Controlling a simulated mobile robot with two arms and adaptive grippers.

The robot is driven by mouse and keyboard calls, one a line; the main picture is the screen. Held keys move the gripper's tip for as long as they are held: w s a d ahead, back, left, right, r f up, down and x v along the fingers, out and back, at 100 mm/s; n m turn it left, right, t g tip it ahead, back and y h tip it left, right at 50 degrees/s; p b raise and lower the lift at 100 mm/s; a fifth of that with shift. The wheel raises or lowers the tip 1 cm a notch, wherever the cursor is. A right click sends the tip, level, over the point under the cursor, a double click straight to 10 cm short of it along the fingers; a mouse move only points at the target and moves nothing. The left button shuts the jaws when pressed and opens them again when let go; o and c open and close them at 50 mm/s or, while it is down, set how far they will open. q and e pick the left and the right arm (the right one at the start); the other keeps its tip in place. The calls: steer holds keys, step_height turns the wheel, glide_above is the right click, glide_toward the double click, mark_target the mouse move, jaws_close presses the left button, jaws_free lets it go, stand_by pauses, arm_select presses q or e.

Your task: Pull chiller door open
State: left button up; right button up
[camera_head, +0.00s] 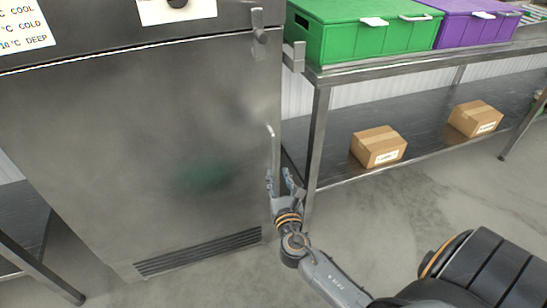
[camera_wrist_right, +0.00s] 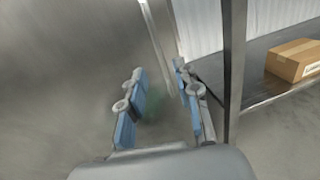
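The chiller door (camera_head: 130,150) is a large brushed-steel panel at the left of the head view and looks closed. Its vertical bar handle (camera_head: 273,146) is near the door's right edge. My right gripper (camera_head: 280,178) is at the lower end of this handle, with its fingers pointing up toward it. In the right wrist view my right gripper (camera_wrist_right: 160,80) is open, and the handle (camera_wrist_right: 156,40) runs down into the gap between its fingers. I cannot tell whether either finger touches it. My left gripper is not in view.
A steel rack (camera_head: 316,130) stands close to the right of the chiller. It carries a green crate (camera_head: 370,42) and a purple crate (camera_head: 470,30) on top. Cardboard boxes (camera_head: 379,147) lie on its lower shelf. The floor in front (camera_head: 225,285) is clear.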

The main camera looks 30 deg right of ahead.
mark_target(274, 158)
steer(key=x, duration=0.8)
steer(key=shift+f+b, duration=0.1)
steer(key=shift+b, duration=0.2)
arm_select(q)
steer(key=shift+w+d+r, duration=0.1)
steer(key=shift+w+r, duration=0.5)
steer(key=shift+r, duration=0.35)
arm_select(e)
steer(key=shift+w+d, duration=0.2)
steer(key=shift+w, duration=0.3)
jaws_close()
